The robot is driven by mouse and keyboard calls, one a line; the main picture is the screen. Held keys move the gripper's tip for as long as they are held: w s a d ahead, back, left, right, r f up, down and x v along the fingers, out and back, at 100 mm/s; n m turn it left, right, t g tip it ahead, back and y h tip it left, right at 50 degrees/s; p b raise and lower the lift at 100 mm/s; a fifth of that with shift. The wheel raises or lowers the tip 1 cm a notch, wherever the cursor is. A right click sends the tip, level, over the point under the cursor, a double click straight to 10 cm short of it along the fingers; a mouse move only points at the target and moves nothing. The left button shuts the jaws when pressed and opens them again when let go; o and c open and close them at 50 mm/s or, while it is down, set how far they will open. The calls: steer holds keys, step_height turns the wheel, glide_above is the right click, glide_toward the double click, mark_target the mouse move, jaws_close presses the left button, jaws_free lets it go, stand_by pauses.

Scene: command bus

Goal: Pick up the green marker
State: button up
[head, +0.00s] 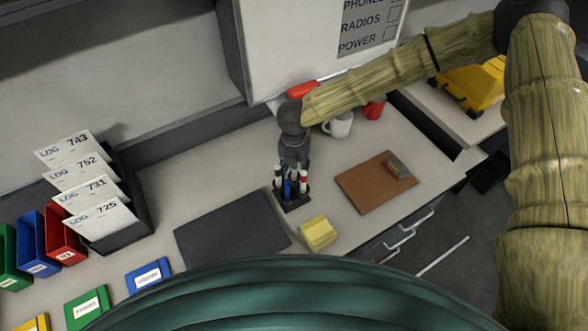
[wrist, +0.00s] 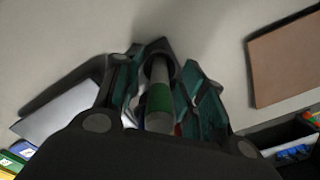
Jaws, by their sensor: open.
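A small dark holder (head: 293,203) stands on the desk with several markers in it, some red-capped and a blue one. My gripper (head: 295,168) points down over the holder and hides part of it. In the wrist view, a pale marker with a green band, the green marker (wrist: 159,98), lies between the two fingers of my gripper (wrist: 160,84). The fingers are open on either side of it. I cannot tell whether they touch it. I cannot pick out the green marker in the head view.
A brown clipboard (head: 366,186) lies right of the holder and a yellow note pad (head: 318,233) in front. A dark mat (head: 231,235) lies to the left. A white mug (head: 340,125) and a red mug (head: 374,109) stand behind. Labelled log folders (head: 100,218) stand at the left.

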jaws_close()
steer(key=shift+r, duration=0.1)
stand_by(0.3)
